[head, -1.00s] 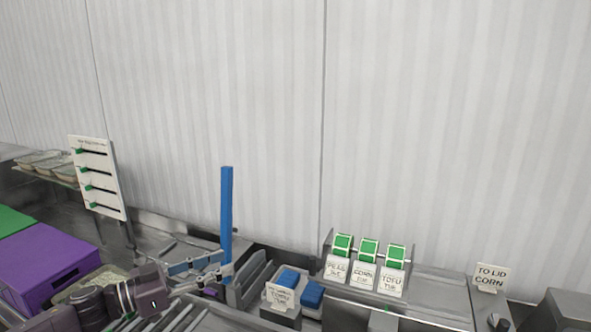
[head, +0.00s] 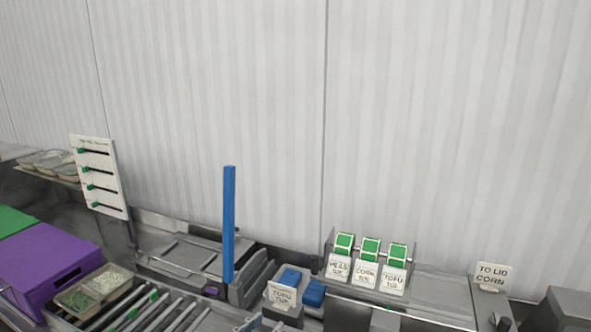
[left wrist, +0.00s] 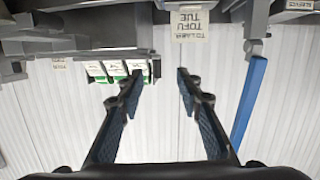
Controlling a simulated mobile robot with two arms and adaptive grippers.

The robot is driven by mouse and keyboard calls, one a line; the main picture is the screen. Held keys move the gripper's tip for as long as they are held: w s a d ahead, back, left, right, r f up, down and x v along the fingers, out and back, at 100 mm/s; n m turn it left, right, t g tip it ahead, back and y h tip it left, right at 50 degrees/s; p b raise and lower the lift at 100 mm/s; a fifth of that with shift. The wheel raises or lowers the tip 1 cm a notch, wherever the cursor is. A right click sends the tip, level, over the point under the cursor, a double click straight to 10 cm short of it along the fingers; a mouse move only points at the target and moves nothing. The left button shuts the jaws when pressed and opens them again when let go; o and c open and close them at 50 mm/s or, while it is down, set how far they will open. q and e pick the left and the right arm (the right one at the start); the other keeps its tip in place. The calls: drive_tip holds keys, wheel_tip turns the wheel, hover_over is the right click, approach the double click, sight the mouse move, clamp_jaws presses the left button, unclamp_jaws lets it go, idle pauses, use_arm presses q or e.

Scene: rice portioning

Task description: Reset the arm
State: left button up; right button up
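My left gripper (left wrist: 160,75) is open in the left wrist view, with its two dark fingers apart and nothing between them. The left wrist view is upside down. It shows the blue post (left wrist: 248,100) to the right of the fingers and a tofu sign (left wrist: 189,26) beyond the fingertips. My right gripper is in neither view.
A tray with green and whitish food (head: 85,301) sits on the roller conveyor (head: 150,318) beside a purple box (head: 45,262). The blue post (head: 228,225) stands upright mid-scene. Blue items (head: 313,293) lie in a labelled bin. Three green-topped label holders (head: 370,250) stand right.

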use_arm(q)
drive_tip(key=s+a+f+n+g+y, duration=0.1)
drive_tip(key=s+a+f+g+y, duration=0.3)
drive_tip(key=s, duration=0.7)
drive_tip(key=s+a+f+n+g+y, duration=0.1)
drive_tip(key=s+a+f+g, duration=0.35)
drive_tip(key=s, duration=0.65)
drive_tip(key=s+a+f+n+g+y, duration=0.1)
drive_tip(key=s+a+f+g+y, duration=0.1)
drive_tip(key=s+a+f, duration=0.65)
drive_tip(key=s+d+f+b, duration=0.2)
drive_tip(key=f+b, duration=0.2)
drive_tip(key=f, duration=1.3)
drive_tip(key=s+d+f+b, duration=0.2)
drive_tip(key=f+b, duration=0.2)
drive_tip(key=f, duration=1.2)
drive_tip(key=s+a+f+g+b, duration=0.1)
drive_tip(key=s+f+b, duration=0.2)
drive_tip(key=s+f, duration=0.5)
drive_tip(key=s+a+f+g+b, duration=0.1)
drive_tip(key=s+a+f+b, duration=0.1)
drive_tip(key=s+f, duration=0.7)
drive_tip(key=shift+a+f+y+b, duration=0.3)
drive_tip(key=shift+f+b, duration=0.55)
drive_tip(key=shift+f, duration=1.9)
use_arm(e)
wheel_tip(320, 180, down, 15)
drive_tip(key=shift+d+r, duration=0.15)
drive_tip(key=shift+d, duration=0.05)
